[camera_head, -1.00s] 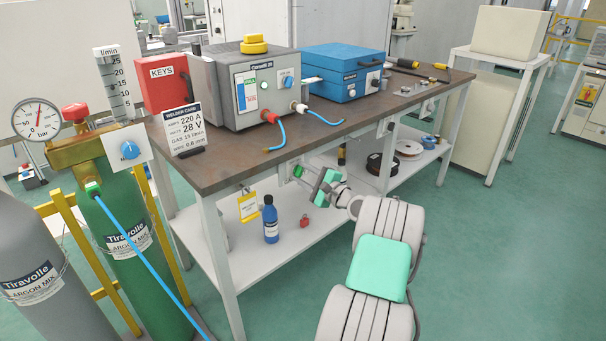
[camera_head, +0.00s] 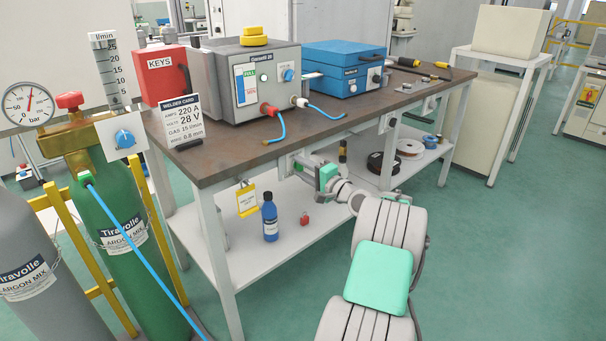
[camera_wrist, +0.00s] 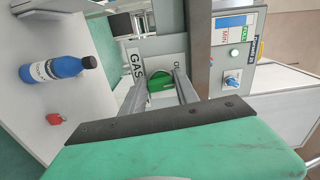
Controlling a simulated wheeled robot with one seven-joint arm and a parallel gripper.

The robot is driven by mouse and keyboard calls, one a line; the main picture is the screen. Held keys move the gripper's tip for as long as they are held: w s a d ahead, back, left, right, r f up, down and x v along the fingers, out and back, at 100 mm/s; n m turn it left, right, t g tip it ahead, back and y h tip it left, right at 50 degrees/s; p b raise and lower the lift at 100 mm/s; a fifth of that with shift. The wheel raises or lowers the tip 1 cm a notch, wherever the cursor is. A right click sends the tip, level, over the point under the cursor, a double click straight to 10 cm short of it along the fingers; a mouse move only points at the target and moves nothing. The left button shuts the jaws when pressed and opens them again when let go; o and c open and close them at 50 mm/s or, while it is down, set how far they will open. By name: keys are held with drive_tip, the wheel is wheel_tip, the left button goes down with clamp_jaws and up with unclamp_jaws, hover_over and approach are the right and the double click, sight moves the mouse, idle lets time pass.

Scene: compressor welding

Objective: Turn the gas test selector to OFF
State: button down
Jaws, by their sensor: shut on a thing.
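The gas test selector (camera_wrist: 160,84) is a green knob on a light plate below the bench's front edge. In the wrist view its plate carries the word GAS on the left and a partly hidden label beginning with O on the right. My gripper (camera_wrist: 164,77) has one grey finger on each side of the knob and is shut on it. In the head view my gripper (camera_head: 306,168) is at the plate (camera_head: 289,161), and its own body hides the knob. The knob's exact pointing direction cannot be read.
The bench top (camera_head: 222,165) carries a grey welder (camera_head: 250,85) and a blue case (camera_head: 345,68). On the lower shelf are a blue bottle (camera_head: 270,217) and a red padlock (camera_head: 305,219). Gas cylinders (camera_head: 122,230) stand at the left. The floor at right is clear.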

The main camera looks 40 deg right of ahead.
drive_tip(key=n+b, duration=0.2)
drive_tip(key=n, duration=0.1)
drive_tip(key=n+b, duration=0.1)
drive_tip(key=n, duration=0.1)
drive_tip(key=shift+d+f, duration=0.15)
drive_tip(key=shift+f, duration=0.15)
drive_tip(key=shift+b, duration=0.35)
drive_tip(key=c, duration=1.2)
unclamp_jaws()
drive_tip(key=shift+r, duration=0.1)
drive_tip(key=shift+s, duration=0.1)
drive_tip(key=s+p, duration=0.1)
drive_tip(key=s, duration=0.6)
drive_tip(key=shift+s+p, duration=0.35)
drive_tip(key=shift+s, duration=0.05)
